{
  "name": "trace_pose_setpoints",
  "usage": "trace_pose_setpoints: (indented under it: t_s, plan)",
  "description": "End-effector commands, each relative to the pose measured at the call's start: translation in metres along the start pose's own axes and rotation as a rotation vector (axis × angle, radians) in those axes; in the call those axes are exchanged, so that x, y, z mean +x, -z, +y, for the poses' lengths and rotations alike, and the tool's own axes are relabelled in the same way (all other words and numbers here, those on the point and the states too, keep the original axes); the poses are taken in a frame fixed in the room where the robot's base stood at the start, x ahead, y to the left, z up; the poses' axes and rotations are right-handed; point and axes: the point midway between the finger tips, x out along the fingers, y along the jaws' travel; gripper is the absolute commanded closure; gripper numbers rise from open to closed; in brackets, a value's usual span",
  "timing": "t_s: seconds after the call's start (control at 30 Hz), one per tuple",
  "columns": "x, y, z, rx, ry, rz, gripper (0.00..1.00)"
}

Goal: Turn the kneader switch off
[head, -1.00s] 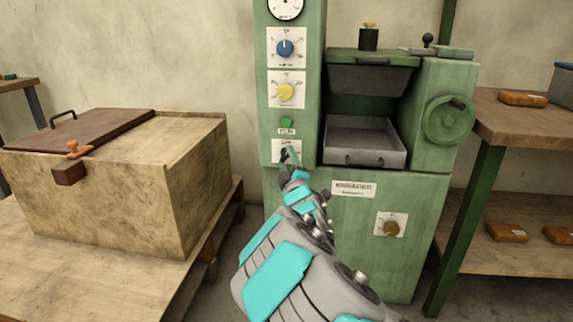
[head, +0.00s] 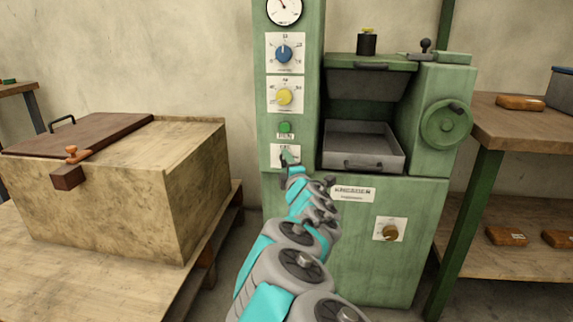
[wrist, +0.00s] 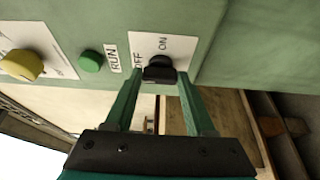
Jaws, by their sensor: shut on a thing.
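The kneader (head: 375,245) is a green machine against the wall. Its switch is a black knob (wrist: 160,70) on a white plate (wrist: 143,52) marked ON and OFF, below a green RUN lamp (wrist: 90,61). My gripper (wrist: 160,76) is shut on the knob, one finger on each side. In the head view my gripper (head: 287,161) is at the switch plate (head: 278,151) and covers most of the knob. I cannot tell which mark the knob points to.
A yellow dial (head: 284,97) and a blue dial (head: 284,53) sit above the lamp. An open metal tray (head: 362,140) and a handwheel (head: 446,124) are to the right. A wooden chest (head: 190,190) stands at left; a shelved bench (head: 520,125) stands at right.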

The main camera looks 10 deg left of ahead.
Motion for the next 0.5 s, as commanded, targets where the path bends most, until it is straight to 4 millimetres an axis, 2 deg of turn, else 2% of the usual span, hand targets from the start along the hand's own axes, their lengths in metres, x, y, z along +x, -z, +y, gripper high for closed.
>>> trace_pose_setpoints:
  t_s: [0.23,0.27,0.5]
  plan:
    - [0.0004,0.0030,0.0007,0.000,-0.002,0.006,1.00]
    - [0.0004,0.0030,0.0007,0.000,-0.002,0.006,0.44]
    - [0.0002,0.0017,0.0003,0.001,-0.001,0.003,0.17]
